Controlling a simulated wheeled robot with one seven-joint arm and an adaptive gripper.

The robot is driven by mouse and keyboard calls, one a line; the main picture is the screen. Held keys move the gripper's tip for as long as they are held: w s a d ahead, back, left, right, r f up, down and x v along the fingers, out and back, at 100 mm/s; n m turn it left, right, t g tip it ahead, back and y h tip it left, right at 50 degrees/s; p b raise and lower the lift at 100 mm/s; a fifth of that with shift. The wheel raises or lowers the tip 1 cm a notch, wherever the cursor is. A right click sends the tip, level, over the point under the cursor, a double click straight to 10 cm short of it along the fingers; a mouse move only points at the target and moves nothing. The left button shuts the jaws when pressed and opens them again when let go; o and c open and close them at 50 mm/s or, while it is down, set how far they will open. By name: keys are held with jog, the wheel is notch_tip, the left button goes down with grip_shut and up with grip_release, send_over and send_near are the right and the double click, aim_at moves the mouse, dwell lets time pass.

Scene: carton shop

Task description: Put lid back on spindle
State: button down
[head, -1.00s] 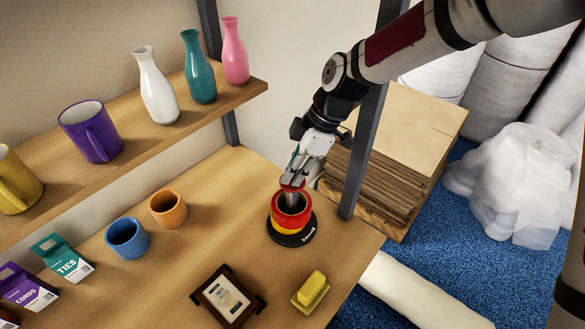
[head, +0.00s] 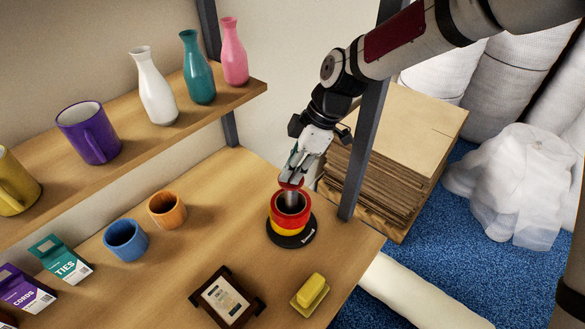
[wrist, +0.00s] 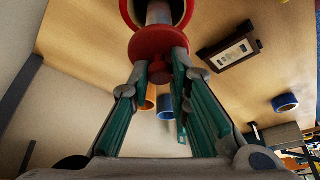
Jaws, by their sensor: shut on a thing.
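My gripper (head: 293,176) is shut on the knob of a red round lid (head: 290,184), just above the spindle. In the wrist view the fingertips (wrist: 158,66) pinch the knob under the lid's disc (wrist: 158,43). The spindle has a round black base (head: 291,241) on the table and an upright grey rod (head: 292,199). A red roll (head: 291,217) and a yellow roll (head: 284,228) are stacked around the rod. The rod also shows beyond the lid in the wrist view (wrist: 159,12). The lid hides the rod's top, so I cannot tell whether they touch.
A framed picture (head: 225,297) and a yellow block on a dish (head: 311,291) stand in front. Blue (head: 125,240) and orange (head: 167,210) cups stand left. A shelf post (head: 362,150) rises close to the right of the spindle. Table around the base is clear.

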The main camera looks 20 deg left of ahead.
jog(key=shift+f, duration=0.3)
dwell(1.0)
jog(key=c, duration=0.9)
grip_release()
jog(key=shift+c, duration=0.2)
jog(key=shift+r, duration=0.15)
jog(key=shift+r+p, duration=0.55)
jog(key=shift+r, duration=2.85)
jog(key=shift+c, duration=0.6)
grip_shut()
